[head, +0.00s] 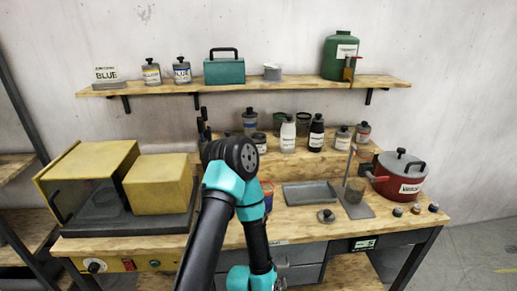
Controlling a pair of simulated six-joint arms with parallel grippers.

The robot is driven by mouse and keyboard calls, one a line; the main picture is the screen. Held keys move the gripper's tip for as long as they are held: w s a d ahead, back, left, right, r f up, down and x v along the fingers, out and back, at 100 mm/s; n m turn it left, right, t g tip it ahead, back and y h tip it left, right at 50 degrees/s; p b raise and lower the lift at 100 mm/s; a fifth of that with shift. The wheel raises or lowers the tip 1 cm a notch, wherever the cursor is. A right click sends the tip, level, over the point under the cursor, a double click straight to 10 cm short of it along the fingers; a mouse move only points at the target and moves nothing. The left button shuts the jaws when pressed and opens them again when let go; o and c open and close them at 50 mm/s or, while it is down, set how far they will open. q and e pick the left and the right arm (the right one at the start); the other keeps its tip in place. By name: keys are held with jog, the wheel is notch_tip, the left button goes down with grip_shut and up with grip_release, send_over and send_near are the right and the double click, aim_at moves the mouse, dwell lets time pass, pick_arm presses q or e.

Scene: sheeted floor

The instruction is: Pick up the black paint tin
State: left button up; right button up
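Several dark containers stand at the back of the workbench, and I cannot tell for certain which is the black paint tin. A short dark tin (280,118) stands partly hidden behind a white bottle (288,134). Another dark tin (303,120) is just right of it, also partly hidden. A black bottle (317,134) with a white label stands in front. One of my arms, black and teal, rises from the bottom centre and bends in front of the bench, hiding part of it. I see no clear gripper fingers on it, and no second arm shows.
Yellow boxes (160,183) fill the bench's left side. A grey tray (309,194), a stand (356,204) and a red pot (400,180) are on the right. The shelf (300,86) above holds a teal toolbox (224,70) and a green canister (340,55). Bare wood shows along the front.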

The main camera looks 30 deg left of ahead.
dwell(0.3)
pick_arm(q)
jog(key=o, duration=0.8)
jog(key=shift+o, duration=0.2)
jog(key=shift+w, duration=0.1)
